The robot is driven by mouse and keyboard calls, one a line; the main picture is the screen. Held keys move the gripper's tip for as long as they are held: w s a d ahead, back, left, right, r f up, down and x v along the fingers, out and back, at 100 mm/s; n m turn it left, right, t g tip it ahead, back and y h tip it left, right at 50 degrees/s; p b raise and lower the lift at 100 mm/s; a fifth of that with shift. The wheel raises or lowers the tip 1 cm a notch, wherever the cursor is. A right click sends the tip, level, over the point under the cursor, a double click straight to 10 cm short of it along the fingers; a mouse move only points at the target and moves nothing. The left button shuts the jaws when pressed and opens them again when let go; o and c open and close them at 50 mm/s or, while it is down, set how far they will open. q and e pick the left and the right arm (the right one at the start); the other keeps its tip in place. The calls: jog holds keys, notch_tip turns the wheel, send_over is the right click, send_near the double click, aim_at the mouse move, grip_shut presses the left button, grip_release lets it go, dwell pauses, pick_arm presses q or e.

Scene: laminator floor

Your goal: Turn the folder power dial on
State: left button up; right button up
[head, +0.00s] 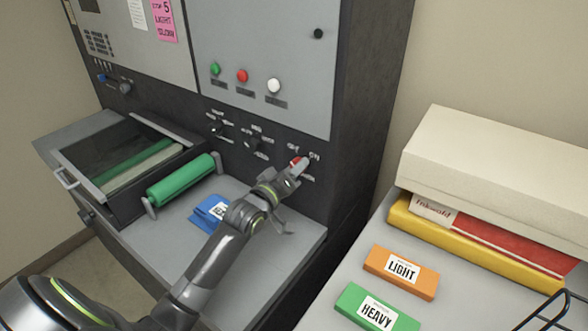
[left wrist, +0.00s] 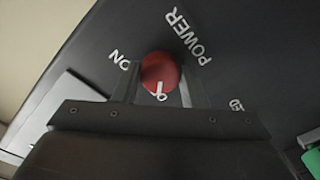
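The red power dial (head: 296,161) sits low on the right of the dark machine front. It also shows in the left wrist view (left wrist: 160,72), where its white pointer aims at the partly hidden label starting with O, away from the ON label (left wrist: 119,60). The POWER lettering (left wrist: 187,36) is beside it. My left gripper (head: 300,166) is at the dial. In the left wrist view its fingers (left wrist: 161,82) lie close against both sides of the dial and appear shut on it. My right gripper is not in view.
Two black knobs (head: 254,144) are left of the dial. Above are green, red and white buttons (head: 274,86). A green roller (head: 181,180) and blue block (head: 208,213) lie below. Orange LIGHT (head: 400,271) and green HEAVY (head: 377,310) blocks lie on the right table.

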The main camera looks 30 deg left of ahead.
pick_arm(q)
jog(key=c, duration=0.5)
jog(key=shift+m, duration=0.3)
jog(key=shift+f+m+h+b, duration=0.1)
jog(key=shift+m+h+b, duration=0.15)
jog(key=shift+m+b, duration=3.05)
jog(key=shift+f+m+h+b, duration=0.2)
jog(key=shift+m+b, duration=0.65)
jog(key=shift+m, duration=4.75)
jog(key=shift+r, duration=0.2)
jog(key=o, duration=1)
jog(key=shift+d, duration=0.1)
